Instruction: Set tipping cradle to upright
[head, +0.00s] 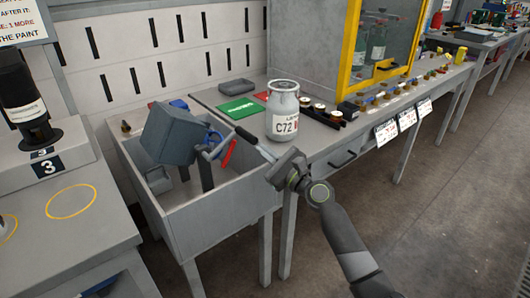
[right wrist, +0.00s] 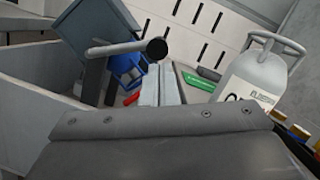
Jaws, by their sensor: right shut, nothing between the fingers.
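The tipping cradle (head: 172,132) is a blue-grey box tilted over on its stand, inside a grey open-topped bin. A light bar handle and a red part (head: 227,155) are at its right side. In the right wrist view the cradle (right wrist: 95,28) is at upper left, with a bar ending in a dark round tip (right wrist: 156,48) in front of it. My right gripper (head: 240,131) is shut and empty, its fingers pointing toward the cradle's handle side. It also shows in the right wrist view (right wrist: 161,84). Contact with the handle cannot be told. My left gripper is out of view.
The grey bin (head: 230,195) has raised walls around the cradle. A white cylinder marked C72 (head: 283,112) stands on the bench close to my right gripper. A green booklet (head: 240,109) lies behind. A yellow-framed cabinet (head: 350,50) stands farther right.

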